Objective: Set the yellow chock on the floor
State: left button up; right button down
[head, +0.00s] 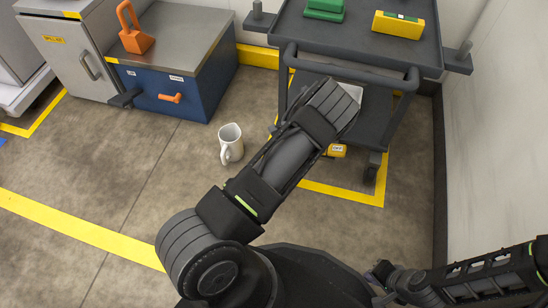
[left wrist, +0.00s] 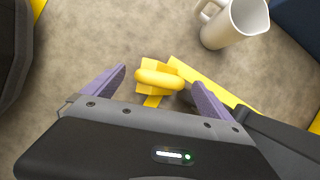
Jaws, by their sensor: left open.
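The yellow chock (left wrist: 160,77) shows in the left wrist view as a small block with a rounded bar across its top. It appears to be on the floor, by the yellow floor tape. My left gripper (left wrist: 159,80) is open, its two purple fingers apart on either side of the chock in the picture. I see no contact between them. In the head view, a yellow piece with a pale label (head: 337,151), probably the chock, shows beside my left arm, which hides the left gripper. My right gripper (head: 381,273) is at the bottom right, too small to judge its jaws.
A white mug (head: 230,143) stands on the floor left of my arm. The dark cart (head: 345,52) carries a yellow device (head: 399,25) and a green block (head: 324,8). A blue cabinet (head: 196,97) with an orange handle stands at upper left. Floor at left is clear.

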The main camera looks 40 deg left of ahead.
pick_arm(q)
jog(key=p+v, duration=0.1)
jog(key=v, duration=0.4)
jog(key=shift+d+r+p, duration=0.1)
jog(key=shift+r+p, duration=0.15)
jog(key=shift+p, duration=0.05)
